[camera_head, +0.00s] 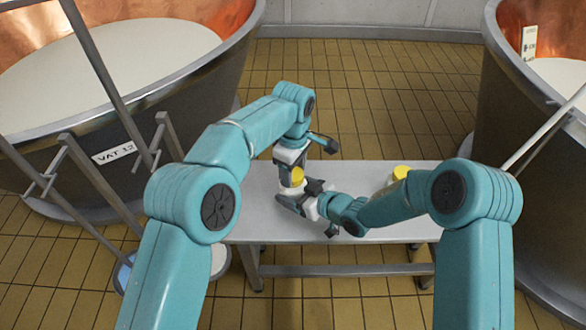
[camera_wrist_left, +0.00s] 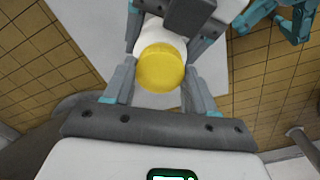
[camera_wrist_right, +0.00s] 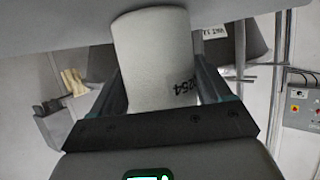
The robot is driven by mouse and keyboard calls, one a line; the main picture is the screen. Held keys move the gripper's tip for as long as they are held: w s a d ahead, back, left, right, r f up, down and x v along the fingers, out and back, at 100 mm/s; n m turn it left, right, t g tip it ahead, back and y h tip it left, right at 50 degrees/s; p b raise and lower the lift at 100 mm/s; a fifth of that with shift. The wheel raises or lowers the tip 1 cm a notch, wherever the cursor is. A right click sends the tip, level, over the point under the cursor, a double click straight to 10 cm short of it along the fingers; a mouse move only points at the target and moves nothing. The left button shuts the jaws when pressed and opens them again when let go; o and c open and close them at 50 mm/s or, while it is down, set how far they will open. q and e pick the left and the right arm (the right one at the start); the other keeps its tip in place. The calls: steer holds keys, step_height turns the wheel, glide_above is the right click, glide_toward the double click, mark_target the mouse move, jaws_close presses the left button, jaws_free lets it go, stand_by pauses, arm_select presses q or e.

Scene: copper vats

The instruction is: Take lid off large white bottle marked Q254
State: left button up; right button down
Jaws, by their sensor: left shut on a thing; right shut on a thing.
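A white bottle (camera_wrist_right: 155,60) with dark print ending in "254" is between the fingers of my right gripper (camera_wrist_right: 165,100), which is shut on it. Its yellow lid (camera_wrist_left: 160,68) is against the white bottle top in the left wrist view, with no gap visible. My left gripper (camera_wrist_left: 152,92) is shut on the lid, one finger on each side. In the head view the lid (camera_head: 297,175) shows between my grippers above the table, and most of the bottle is hidden by them. I cannot tell whether the lid has turned.
The grey table (camera_head: 345,235) holds another yellow-topped item (camera_head: 400,173) at the right, partly behind my right arm. A large copper vat (camera_head: 110,80) with a "VAT 12" label stands at the left and another vat (camera_head: 490,120) at the right. Tiled floor lies behind the table.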

arm_select(q)
steer(key=shift+r, duration=0.2)
steer(key=shift+r, duration=0.9)
steer(key=shift+r, duration=0.1)
steer(key=shift+r, duration=1.95)
arm_select(e)
jaws_free()
steer(key=shift+d+r, duration=0.1)
